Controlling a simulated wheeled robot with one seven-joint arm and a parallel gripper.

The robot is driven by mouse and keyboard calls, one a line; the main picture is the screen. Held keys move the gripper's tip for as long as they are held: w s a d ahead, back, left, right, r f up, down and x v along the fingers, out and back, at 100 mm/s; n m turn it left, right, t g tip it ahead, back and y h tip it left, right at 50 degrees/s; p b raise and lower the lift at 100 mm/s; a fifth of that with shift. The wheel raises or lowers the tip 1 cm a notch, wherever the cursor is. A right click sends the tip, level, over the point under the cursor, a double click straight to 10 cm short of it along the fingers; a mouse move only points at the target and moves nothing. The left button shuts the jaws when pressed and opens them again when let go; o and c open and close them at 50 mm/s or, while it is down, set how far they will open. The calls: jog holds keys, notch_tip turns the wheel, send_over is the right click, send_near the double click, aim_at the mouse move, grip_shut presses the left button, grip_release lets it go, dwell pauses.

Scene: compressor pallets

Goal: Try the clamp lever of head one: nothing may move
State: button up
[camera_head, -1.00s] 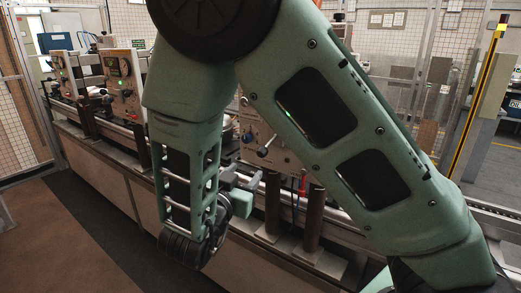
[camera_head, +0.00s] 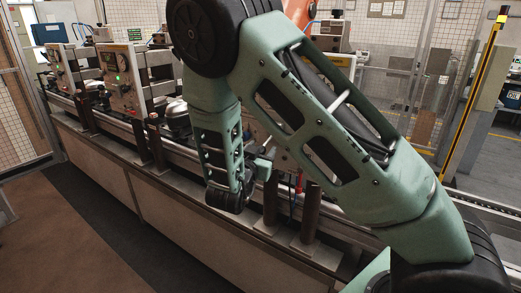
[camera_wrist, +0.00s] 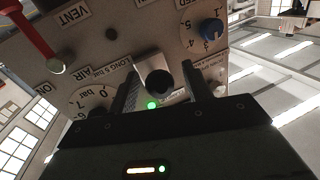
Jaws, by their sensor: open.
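In the wrist view a pale control panel (camera_wrist: 95,45) fills the upper left, its lettering upside down. A black round knob (camera_wrist: 159,82) on a bright metal block, perhaps the clamp lever's end seen head-on, lies between the two fingers of my gripper (camera_wrist: 160,92). The fingers are apart, one on each side of it; I cannot tell whether either touches it. No label names head one. In the head view my arm hides most of the nearest panel and the knob.
A green lamp (camera_wrist: 152,105) is lit. Further panels (camera_head: 124,79) and dark posts (camera_head: 308,212) line the bench (camera_head: 150,200). The floor in front is clear.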

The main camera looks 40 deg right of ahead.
grip_shut()
notch_tip(320, 180, up, 2)
jog(key=y+p, duration=0.1)
jog(key=p, duration=0.1)
jog(key=g+y+p, duration=0.1)
jog(key=p, duration=0.1)
jog(key=shift+s+a+r+m, duration=0.1)
jog(key=shift+a+r+m, duration=0.1)
jog(key=shift+m, duration=0.1)
jog(key=r+g+y+p, duration=0.1)
jog(key=y+p, duration=0.1)
jog(key=p, duration=0.2)
jog(key=shift+r+m, duration=0.3)
jog(key=shift+r, duration=0.1)
jog(key=y+p, duration=0.1)
jog(key=p, duration=0.1)
jog(key=r+g+y+p, duration=0.1)
jog(key=p, duration=0.1)
jog(key=shift+d+r+g+y+p, duration=0.25)
jog(key=shift+r+g+y+p, duration=0.05)
jog(key=shift+y+p, duration=0.1)
jog(key=shift+d+r+m+y+p, duration=0.15)
jog(key=shift+m+y+p, duration=0.15)
jog(key=shift+y+p, duration=0.6)
jog(key=shift+w+g+p, duration=0.2)
jog(key=shift+g+p, duration=0.15)
jog(key=shift+g, duration=0.05)
